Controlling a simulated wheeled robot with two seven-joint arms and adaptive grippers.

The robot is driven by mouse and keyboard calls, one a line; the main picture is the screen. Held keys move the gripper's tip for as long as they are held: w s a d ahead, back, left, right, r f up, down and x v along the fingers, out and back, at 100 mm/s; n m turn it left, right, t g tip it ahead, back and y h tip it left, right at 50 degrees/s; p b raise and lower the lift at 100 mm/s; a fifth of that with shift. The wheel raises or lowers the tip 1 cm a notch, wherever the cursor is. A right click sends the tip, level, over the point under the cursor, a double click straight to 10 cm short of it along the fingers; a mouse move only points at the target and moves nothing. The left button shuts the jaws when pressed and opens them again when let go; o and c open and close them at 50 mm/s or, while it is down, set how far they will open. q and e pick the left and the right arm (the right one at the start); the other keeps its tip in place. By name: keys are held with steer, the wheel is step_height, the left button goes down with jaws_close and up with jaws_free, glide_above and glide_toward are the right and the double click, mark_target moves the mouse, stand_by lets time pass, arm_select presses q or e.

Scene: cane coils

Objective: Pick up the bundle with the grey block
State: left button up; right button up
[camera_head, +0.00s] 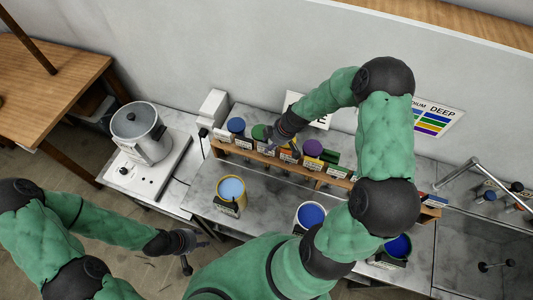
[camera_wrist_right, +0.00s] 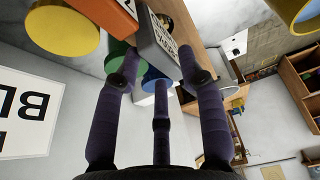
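The grey block (camera_wrist_right: 157,42) shows in the right wrist view with dark lettering on one side. A green coil (camera_wrist_right: 116,52) lies close beside it, and a blue coil (camera_wrist_right: 152,78) lies beyond the fingers; I cannot tell which coil belongs to the block. My right gripper (camera_wrist_right: 160,78) has its dark fingers spread around the near end of the grey block and coil; contact is unclear. In the head view my right gripper (camera_head: 279,130) is at the rack beside a green coil (camera_head: 258,131). My left gripper (camera_head: 190,248) is low at the left, apparently empty with its fingers apart.
A wooden rack (camera_head: 330,185) holds several labelled bundles, including blue (camera_head: 236,125) and purple (camera_head: 313,147) ones. An orange block (camera_wrist_right: 112,14) adjoins the grey one. A metal pot (camera_head: 138,130) stands at left.

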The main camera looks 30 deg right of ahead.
mark_target(267, 146)
steer(key=shift+x, duration=1.95)
jaws_close()
steer(key=shift+r, duration=0.1)
